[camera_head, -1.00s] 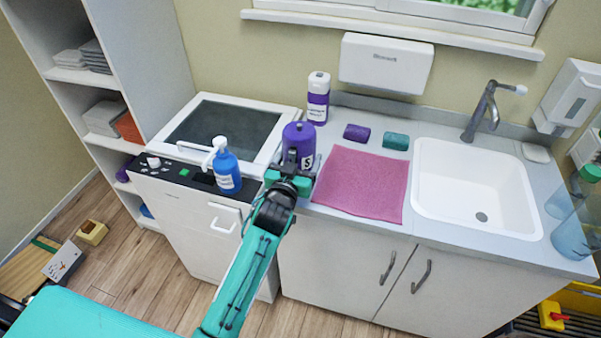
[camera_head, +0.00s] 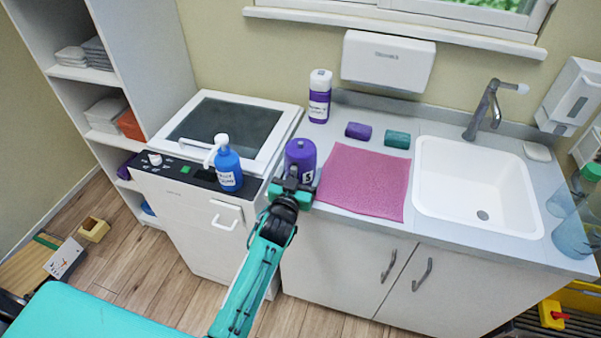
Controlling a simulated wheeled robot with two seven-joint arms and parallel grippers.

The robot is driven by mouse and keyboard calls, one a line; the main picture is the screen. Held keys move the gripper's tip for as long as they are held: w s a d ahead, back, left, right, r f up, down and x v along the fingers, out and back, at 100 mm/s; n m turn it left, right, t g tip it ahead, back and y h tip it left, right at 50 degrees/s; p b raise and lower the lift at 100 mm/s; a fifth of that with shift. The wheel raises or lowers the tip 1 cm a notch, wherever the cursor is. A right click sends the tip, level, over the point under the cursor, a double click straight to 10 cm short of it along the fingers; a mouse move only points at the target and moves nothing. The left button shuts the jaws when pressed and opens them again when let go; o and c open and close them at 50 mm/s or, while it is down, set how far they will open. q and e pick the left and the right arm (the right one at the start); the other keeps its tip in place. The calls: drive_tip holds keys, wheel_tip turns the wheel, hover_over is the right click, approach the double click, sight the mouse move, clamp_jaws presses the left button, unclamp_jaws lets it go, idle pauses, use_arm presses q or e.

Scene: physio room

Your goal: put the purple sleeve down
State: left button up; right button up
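The fingers and the sleeve's lower part partly hide each other. I cannot tell whether its base touches the counter. My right gripper is not in view.
A pink mat (camera_head: 362,182) lies to the right, then a white sink (camera_head: 470,185). A blue pump bottle (camera_head: 227,168) is left on the white cabinet (camera_head: 185,215).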

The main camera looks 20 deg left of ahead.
use_arm(q)
drive_tip(key=o, duration=0.7)
drive_tip(key=shift+s+f, duration=0.1)
drive_tip(key=shift+f, duration=0.3)
drive_tip(key=o, duration=0.5)
drive_tip(key=shift+c, duration=0.2)
drive_tip(key=shift+r+p, duration=0.3)
drive_tip(key=shift+r, duration=0.2)
drive_tip(key=shift+s+f, duration=0.15)
drive_tip(key=shift+s, duration=0.05)
drive_tip(key=s+b, duration=0.2)
drive_tip(key=s, duration=0.9)
drive_tip(key=shift+s+a, duration=0.2)
